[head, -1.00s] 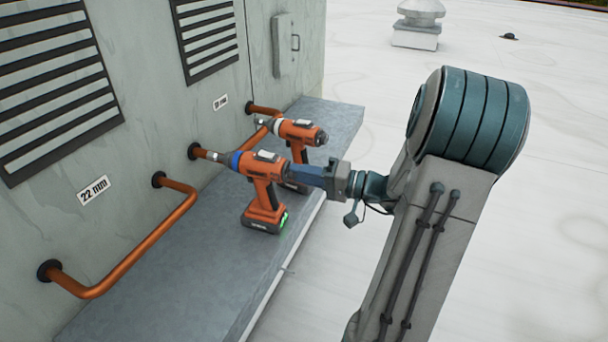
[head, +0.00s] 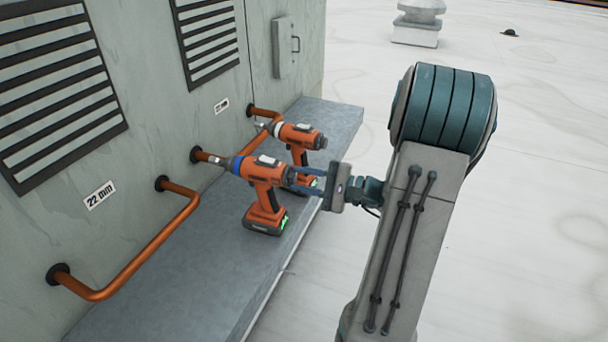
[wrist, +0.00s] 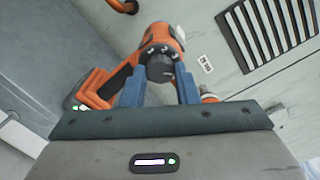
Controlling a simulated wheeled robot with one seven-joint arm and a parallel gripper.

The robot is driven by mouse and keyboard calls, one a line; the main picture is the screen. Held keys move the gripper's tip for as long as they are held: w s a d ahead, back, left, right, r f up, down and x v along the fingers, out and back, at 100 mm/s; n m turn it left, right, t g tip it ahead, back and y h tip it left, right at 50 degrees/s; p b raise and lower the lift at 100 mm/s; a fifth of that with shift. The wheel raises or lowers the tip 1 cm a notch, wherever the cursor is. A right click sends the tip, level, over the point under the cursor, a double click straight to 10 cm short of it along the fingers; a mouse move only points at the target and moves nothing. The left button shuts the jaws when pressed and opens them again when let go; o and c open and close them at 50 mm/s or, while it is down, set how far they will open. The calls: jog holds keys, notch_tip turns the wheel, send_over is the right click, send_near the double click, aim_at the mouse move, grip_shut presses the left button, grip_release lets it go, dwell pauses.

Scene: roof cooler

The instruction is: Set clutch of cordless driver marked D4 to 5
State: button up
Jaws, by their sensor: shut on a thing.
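Two orange cordless drivers stand on the grey ledge. The nearer driver (head: 262,190) has a blue collar (head: 236,164) and a dark battery with a green light. The farther driver (head: 297,134) has a pale collar and stands just behind it. I cannot read a D4 mark on either. My gripper (head: 303,179) is at the rear end of the nearer driver. In the wrist view, my gripper (wrist: 160,74) has its blue fingers on both sides of a dark round dial (wrist: 159,67) with a white line.
The ledge (head: 170,290) is clear at the near left. Copper pipes (head: 145,258) stick out of the wall beside the drivers, with a "22 mm" label (head: 99,195). Louvred vents (head: 55,90) sit above. The white roof (head: 530,200) is open on the right.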

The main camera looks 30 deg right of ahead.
jog(key=m+p, duration=0.2)
jog(key=m, duration=0.2)
jog(key=shift+r, duration=0.1)
jog(key=shift+m+p, duration=0.75)
jog(key=shift+m, duration=0.45)
jog(key=o, duration=1)
jog(key=shift+c, duration=0.2)
jog(key=b+v, duration=0.3)
jog(key=v, duration=1.1)
